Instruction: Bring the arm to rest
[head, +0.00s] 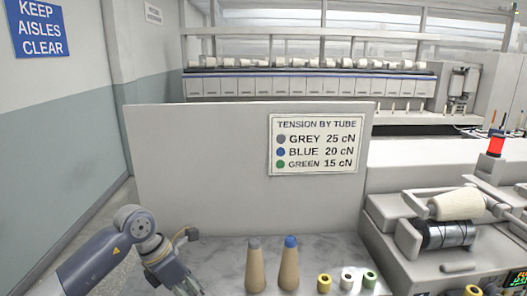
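My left arm comes in from the lower left. Its gripper (190,288) points down at the bottom edge, left of the bobbins, and is partly cut off. Whether its fingers are open or shut is unclear, and no held object shows. A tan tube with a grey tip (255,268) and a tan tube with a blue tip (289,266) stand upright on the marbled grey tabletop (220,250), apart from the gripper. My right gripper is not in view.
Right of the tubes are a small yellow bobbin (324,283), a whitish one (347,281) and a green one (370,279). A winding machine (440,235) stands at right. A grey panel (200,170) with a tension sign (317,144) rises behind.

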